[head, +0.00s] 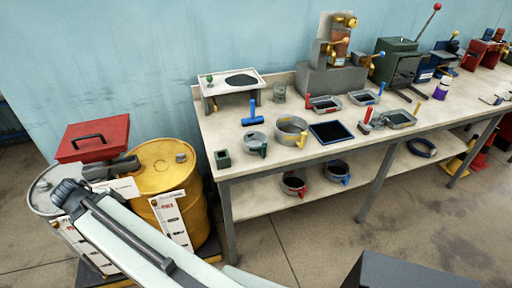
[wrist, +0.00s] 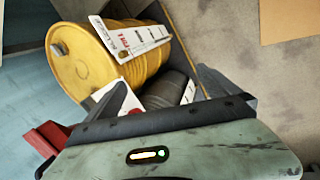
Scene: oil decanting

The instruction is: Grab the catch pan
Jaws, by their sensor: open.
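Several grey pans stand on the workbench in the head view; I cannot tell which one is the catch pan. Two round pans, one with a red handle (head: 293,183) and one with a blue handle (head: 336,170), are on the lower shelf. My gripper (wrist: 160,92) is open and empty above the drums, left of the bench and apart from every pan. No pan shows in the wrist view.
A yellow drum (head: 166,172) and a red box (head: 95,138) stand left of the workbench (head: 232,180). Machines line the bench's back. Open floor (head: 290,250) lies before the bench.

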